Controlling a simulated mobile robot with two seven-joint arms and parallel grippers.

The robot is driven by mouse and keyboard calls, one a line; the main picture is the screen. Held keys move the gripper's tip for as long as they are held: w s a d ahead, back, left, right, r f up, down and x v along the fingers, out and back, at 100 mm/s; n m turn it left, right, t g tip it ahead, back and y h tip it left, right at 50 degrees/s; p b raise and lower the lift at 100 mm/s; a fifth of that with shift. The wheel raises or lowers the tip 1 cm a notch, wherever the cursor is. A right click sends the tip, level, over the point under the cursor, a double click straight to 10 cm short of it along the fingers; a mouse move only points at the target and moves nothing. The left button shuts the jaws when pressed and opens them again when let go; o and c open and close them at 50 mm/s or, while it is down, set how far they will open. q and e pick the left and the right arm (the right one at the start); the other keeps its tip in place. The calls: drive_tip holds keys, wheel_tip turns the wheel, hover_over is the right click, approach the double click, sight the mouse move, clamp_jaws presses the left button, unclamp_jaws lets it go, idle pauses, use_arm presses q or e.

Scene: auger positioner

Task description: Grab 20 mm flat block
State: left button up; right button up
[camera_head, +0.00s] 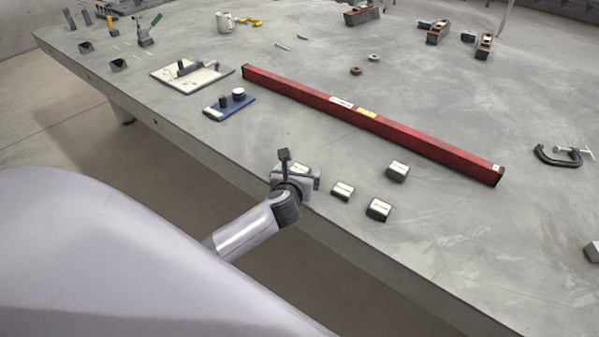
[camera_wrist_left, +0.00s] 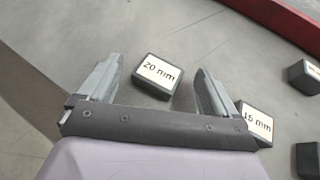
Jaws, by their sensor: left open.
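The 20 mm flat block (camera_wrist_left: 158,76) is a dark block with a white top label reading "20 mm". In the left wrist view it lies between the lines of the two fingers of my left gripper (camera_wrist_left: 158,82), around their tip level, with a gap on each side. The gripper is open and empty. In the head view my left gripper (camera_head: 305,182) is over the table's near edge and partly hides the block (camera_head: 299,169). My right gripper is not in view.
Similar labelled blocks stand to the right: one close to the right finger (camera_wrist_left: 257,122), others farther off (camera_head: 398,171) (camera_head: 379,209). A long red straightedge (camera_head: 400,130) lies behind them. Bare table (camera_head: 470,240) lies at right.

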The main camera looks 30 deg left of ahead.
use_arm(q)
drive_tip(key=shift+w+a, duration=0.1)
drive_tip(key=shift+w, duration=0.15)
drive_tip(key=c, duration=1.3)
